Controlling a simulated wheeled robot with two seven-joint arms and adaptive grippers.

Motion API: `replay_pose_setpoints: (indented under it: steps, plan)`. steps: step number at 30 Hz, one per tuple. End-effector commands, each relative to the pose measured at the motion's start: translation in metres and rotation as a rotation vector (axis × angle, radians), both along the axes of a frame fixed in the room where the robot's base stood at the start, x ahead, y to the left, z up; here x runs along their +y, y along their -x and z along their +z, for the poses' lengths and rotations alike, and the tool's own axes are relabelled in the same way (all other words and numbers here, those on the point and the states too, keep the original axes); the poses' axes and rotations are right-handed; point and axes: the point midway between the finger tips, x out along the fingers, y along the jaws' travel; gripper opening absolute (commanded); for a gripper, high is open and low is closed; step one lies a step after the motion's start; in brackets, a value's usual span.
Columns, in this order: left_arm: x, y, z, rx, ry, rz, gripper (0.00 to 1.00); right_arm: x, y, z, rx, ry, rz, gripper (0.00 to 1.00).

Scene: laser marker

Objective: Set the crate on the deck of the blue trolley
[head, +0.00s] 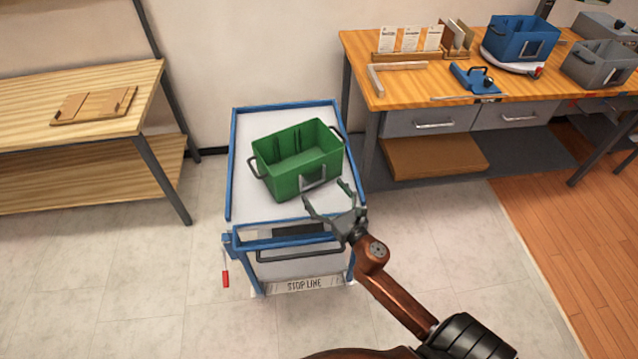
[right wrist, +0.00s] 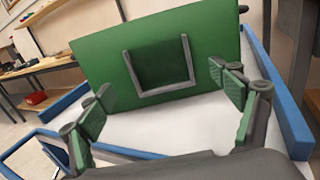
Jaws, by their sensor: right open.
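The green crate (head: 300,160) rests upright on the white deck of the blue trolley (head: 245,205), turned at an angle to the deck's edges. It has grey handles at its two ends and a grey frame on its near side. My right gripper (head: 329,200) is open and empty, just in front of the crate's near side. In the right wrist view the crate (right wrist: 215,65) fills the upper middle, and the open fingers (right wrist: 165,112) stand apart on either side of its grey-framed panel. My left gripper is out of view.
A workbench (head: 405,100) at the right holds a blue crate (head: 520,38), a grey crate (head: 600,65), cards and a blue tool (head: 472,78). A wooden table (head: 90,95) stands at the left with a flat wooden piece. A stop-line strip (head: 305,284) marks the trolley's front. Floor beside the trolley is clear.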

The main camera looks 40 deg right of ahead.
Motion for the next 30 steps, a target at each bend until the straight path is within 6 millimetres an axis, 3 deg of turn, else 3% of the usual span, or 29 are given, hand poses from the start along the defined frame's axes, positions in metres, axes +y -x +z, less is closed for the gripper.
replay_pose_setpoints:
  steps: [6,12,30]
  plan:
    - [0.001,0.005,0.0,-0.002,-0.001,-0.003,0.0,0.006,0.046,0.0,0.002,-0.001,-0.003,0.85]
    - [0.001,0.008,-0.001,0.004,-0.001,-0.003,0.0,0.01,0.069,-0.001,0.001,-0.001,-0.002,0.85]
    - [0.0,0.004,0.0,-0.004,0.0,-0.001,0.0,0.011,0.073,0.0,0.0,0.0,0.0,0.85]
